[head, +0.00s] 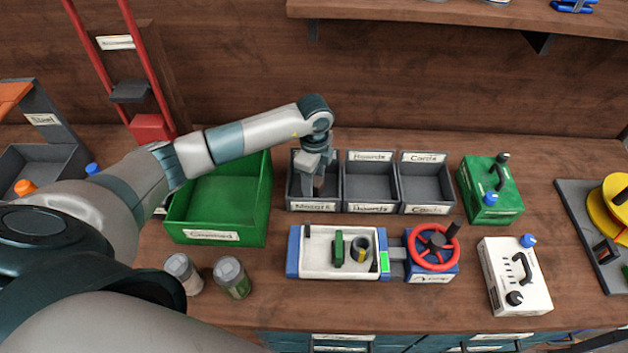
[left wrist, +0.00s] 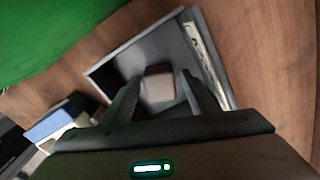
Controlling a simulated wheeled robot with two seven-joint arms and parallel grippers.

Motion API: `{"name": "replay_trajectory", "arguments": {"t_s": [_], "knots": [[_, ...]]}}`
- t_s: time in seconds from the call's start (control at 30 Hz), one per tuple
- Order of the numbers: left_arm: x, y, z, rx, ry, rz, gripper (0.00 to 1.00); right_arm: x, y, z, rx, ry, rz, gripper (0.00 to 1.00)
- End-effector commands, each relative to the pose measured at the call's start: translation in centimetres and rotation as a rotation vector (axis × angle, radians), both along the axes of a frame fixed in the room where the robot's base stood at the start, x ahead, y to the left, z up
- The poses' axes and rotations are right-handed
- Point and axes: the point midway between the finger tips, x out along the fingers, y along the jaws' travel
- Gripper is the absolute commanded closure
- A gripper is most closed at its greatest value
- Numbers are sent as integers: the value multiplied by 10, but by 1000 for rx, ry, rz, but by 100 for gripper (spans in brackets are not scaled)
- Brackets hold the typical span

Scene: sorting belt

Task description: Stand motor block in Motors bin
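The Motors bin (head: 293,190) is the leftmost of three grey bins at the back middle; its grey wall also shows in the left wrist view (left wrist: 107,66). My left gripper (head: 318,178) points down into it. In the left wrist view, a brownish-grey block (left wrist: 158,86), apparently the motor block, is between the two fingertips of the gripper (left wrist: 160,75), inside the bin outline. The fingers lie close to both sides of the block; I cannot tell whether they press on it. Whether its base touches the bin floor is hidden. My right gripper is not in view.
The empty Boards bin (head: 371,204) and Cards bin (head: 427,204) stand to the right. A green bin (head: 215,232) is close on the left. In front are a white tray fixture (head: 325,270) and a red handwheel (head: 433,268). Two jars (head: 232,277) stand front left.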

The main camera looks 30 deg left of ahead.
Motion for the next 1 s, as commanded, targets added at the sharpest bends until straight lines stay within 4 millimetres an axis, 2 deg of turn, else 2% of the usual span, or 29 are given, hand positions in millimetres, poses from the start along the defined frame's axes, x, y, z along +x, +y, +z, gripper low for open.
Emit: {"name": "replay_trajectory", "arguments": {"t_s": [0.33,0.47,0.67,1.0], "knots": [[0,0,5,0,-1,0,47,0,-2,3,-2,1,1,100],[1,0,12,-2,-2,-1,47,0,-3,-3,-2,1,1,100],[2,0,38,-2,-4,-1,47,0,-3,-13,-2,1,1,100],[1,0,98,-1,-4,0,47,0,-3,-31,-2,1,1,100]]}}
